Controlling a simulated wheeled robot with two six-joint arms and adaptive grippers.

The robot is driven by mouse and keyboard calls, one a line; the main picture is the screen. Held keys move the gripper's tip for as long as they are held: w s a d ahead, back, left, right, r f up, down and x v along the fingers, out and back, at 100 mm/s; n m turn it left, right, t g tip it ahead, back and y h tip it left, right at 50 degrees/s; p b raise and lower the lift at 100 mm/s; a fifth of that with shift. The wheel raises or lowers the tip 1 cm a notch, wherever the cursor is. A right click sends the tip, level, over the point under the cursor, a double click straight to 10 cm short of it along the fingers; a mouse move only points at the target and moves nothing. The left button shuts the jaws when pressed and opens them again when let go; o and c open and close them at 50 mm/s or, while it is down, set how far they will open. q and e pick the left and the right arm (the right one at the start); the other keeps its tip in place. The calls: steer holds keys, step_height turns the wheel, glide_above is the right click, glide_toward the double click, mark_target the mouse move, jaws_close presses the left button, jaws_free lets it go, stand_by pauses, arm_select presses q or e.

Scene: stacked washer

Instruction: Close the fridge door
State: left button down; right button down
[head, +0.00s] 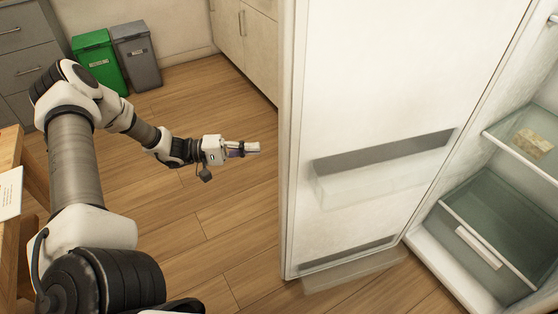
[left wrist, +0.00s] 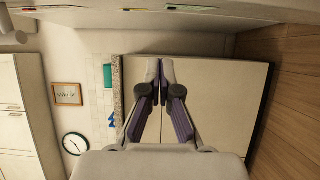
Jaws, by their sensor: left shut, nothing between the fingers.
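The fridge door (head: 380,90) stands open in the head view, with its inner side and clear shelf bins facing me. The fridge interior (head: 500,215) shows at the right, with a glass shelf and a drawer. My left gripper (head: 254,148) is shut and empty. It is to the left of the door's free edge, apart from it in the picture. In the left wrist view the shut gripper fingers (left wrist: 160,66) point toward beige cabinet doors. My right gripper is not in view.
A green bin (head: 98,62) and a grey bin (head: 137,56) stand by the back wall. Grey drawers (head: 25,50) are at the far left. A wooden table edge (head: 10,150) is at the left. The wooden floor (head: 200,230) between table and door is clear.

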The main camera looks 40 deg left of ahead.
mark_target(280, 159)
arm_select(q)
steer(key=d, duration=0.2)
steer(key=w+d, duration=0.1)
steer(key=d, duration=0.2)
steer(key=w+d, duration=0.1)
steer(key=d, duration=0.2)
steer(key=shift+d+f, duration=0.15)
steer(key=shift+s, duration=0.1)
